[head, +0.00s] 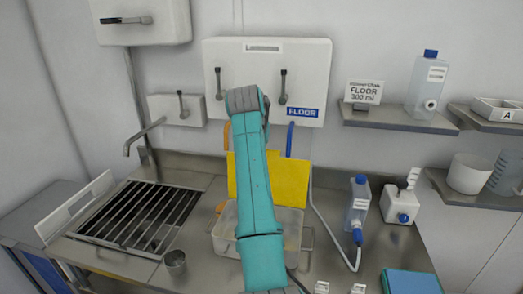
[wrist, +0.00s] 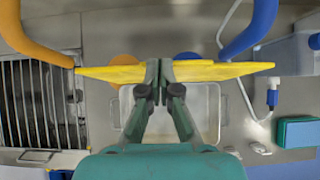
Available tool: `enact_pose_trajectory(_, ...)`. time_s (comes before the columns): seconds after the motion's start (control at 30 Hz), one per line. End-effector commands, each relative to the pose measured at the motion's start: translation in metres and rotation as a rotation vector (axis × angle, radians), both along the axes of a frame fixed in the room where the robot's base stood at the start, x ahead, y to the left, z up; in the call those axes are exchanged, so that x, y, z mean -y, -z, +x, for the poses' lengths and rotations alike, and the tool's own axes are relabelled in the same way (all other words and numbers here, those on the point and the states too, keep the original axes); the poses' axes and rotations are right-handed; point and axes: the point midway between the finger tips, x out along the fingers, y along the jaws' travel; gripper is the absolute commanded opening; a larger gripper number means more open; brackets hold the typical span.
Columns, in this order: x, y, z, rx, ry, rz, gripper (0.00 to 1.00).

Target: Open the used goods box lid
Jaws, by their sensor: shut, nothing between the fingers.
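The yellow lid (head: 290,180) stands up at the back of a pale, clear-looking box (head: 222,236) on the steel counter. My teal arm hides the middle of both, and my gripper does not show in the head view. In the wrist view the lid (wrist: 225,70) is seen nearly edge-on, stretching left and right of my gripper (wrist: 165,70). The fingertips are shut and overlap the lid's middle; I cannot tell whether they touch it. The box (wrist: 207,108) shows its open inside below and behind the fingers.
An orange tube (wrist: 40,45) and a blue tube (wrist: 250,30) flank the lid. A grated sink (head: 140,215) lies left, with a small metal cup (head: 175,262). Bottles (head: 358,205) and a blue-green block (head: 410,282) stand right. Shelves (head: 400,120) are on the wall.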

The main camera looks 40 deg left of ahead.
Motion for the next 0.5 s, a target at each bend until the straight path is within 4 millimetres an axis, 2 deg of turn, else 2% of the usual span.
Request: enact_pose_trajectory(0.5,-0.0030,0.0034,0.0046,0.001,0.001,-0.001,0.00)
